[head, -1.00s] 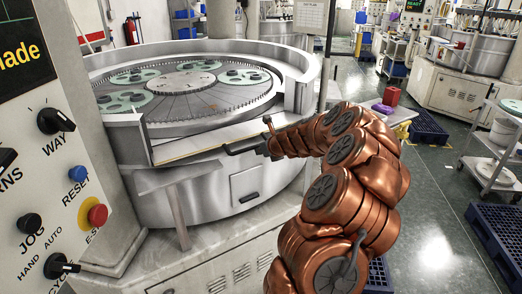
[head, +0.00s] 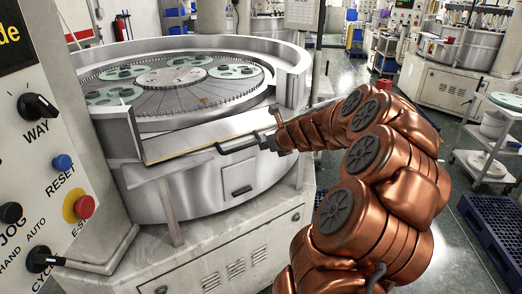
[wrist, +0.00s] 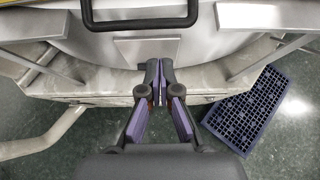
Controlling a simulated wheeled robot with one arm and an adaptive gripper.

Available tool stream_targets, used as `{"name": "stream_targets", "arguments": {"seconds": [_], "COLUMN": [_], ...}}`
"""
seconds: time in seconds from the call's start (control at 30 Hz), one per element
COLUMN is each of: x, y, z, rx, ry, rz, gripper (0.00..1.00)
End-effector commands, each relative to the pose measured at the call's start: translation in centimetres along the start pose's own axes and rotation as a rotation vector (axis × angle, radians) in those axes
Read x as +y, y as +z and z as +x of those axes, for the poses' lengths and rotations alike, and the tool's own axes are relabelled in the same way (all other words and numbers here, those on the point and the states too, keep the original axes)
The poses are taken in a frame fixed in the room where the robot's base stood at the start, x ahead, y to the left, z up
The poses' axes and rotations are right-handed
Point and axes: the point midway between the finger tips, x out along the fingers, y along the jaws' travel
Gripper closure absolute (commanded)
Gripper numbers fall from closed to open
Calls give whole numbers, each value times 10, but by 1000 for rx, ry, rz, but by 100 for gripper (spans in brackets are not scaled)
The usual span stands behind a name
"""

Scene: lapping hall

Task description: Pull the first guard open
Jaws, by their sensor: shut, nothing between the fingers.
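The guard (head: 190,142) is a flat metal panel with a yellow edge strip, across the gap in the round wall of the lapping machine. Its black bar handle (head: 238,144) sticks out at the front. My gripper (head: 268,141) is at the right end of the handle in the head view, where the arm partly hides the fingers. In the wrist view the handle (wrist: 138,25) crosses the top as a black loop. My gripper (wrist: 156,66) is shut and empty, its fingertips below the loop in the picture and not around it.
A control panel (head: 45,180) with knobs and buttons stands close on the left. The machine's lower cabinet (head: 225,255) juts out below. A dark blue pallet (wrist: 255,108) lies on the floor to the right.

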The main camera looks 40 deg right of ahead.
Motion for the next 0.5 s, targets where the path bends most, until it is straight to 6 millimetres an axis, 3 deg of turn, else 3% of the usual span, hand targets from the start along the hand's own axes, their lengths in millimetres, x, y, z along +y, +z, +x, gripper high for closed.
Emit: {"name": "stream_targets", "arguments": {"seconds": [0.2,0.5], "x": [-1,4], "y": [1,2], "z": [-12,-13], "rx": [-2,1], "ry": [-3,4], "rz": [0,-13], "gripper": [100,100]}}
